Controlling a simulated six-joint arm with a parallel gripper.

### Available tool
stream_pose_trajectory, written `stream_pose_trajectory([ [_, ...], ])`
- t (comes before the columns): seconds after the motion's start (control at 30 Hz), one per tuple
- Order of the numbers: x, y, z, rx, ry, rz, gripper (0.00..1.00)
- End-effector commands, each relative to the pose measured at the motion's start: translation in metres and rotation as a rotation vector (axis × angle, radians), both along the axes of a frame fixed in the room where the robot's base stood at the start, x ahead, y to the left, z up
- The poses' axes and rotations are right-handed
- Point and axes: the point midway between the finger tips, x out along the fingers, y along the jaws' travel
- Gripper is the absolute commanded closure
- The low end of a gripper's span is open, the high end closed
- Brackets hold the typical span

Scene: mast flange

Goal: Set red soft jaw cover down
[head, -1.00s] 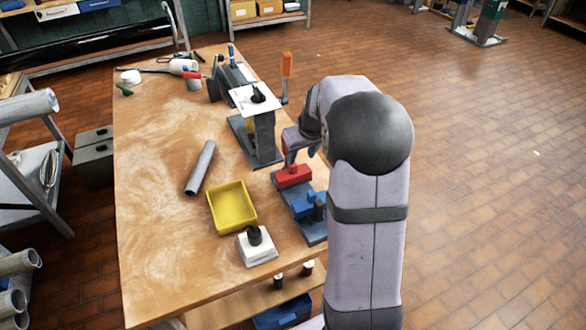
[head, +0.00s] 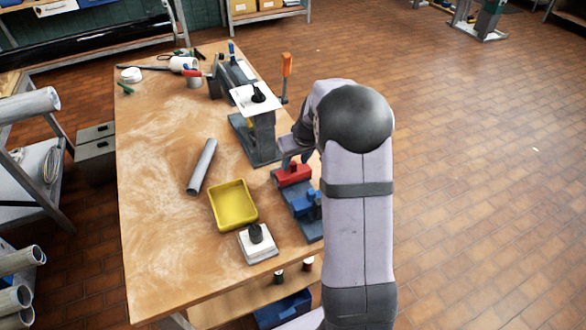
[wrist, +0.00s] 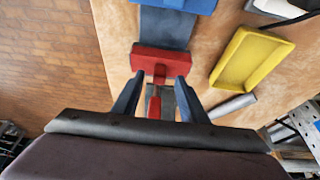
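The red soft jaw cover (head: 293,174) rests on the far end of a grey-blue base (head: 281,186) at the table's right edge. In the wrist view the red cover (wrist: 160,60) lies just ahead of my gripper (wrist: 159,80), with a small tab towards it. My gripper's two dark fingers are spread, with visible gaps on both sides of the tab, and they do not close on it. A narrow red piece (wrist: 154,106) shows between the fingers; I cannot tell what it belongs to. In the head view my gripper is partly hidden by my arm.
A blue block (head: 305,203) sits on the same base, nearer the front. A yellow tray (head: 233,205), a grey tube (head: 201,166) and a white block with a black knob (head: 258,243) lie to the left. A grey stand (head: 262,135) and an orange-handled tool (head: 286,72) are behind.

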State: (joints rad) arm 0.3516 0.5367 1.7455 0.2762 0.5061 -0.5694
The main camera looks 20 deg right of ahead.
Motion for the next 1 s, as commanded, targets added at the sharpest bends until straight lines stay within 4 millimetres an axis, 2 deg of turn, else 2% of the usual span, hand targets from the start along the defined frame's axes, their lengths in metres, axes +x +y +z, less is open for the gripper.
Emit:
stream_pose_trajectory([
  [0.27,0.009,0.0,-0.023,0.0,0.0,0.001,0.61],
  [0.57,0.011,-0.001,-0.027,-0.001,-0.002,0.001,0.61],
  [0.6,0.011,-0.001,-0.027,-0.001,-0.001,0.001,0.66],
  [0.73,0.011,-0.001,-0.027,-0.001,-0.001,0.001,0.97],
  [0.77,0.011,-0.001,-0.027,-0.001,-0.001,0.001,1.0],
  [1.0,0.011,-0.001,-0.026,-0.001,-0.002,0.001,1.0],
])
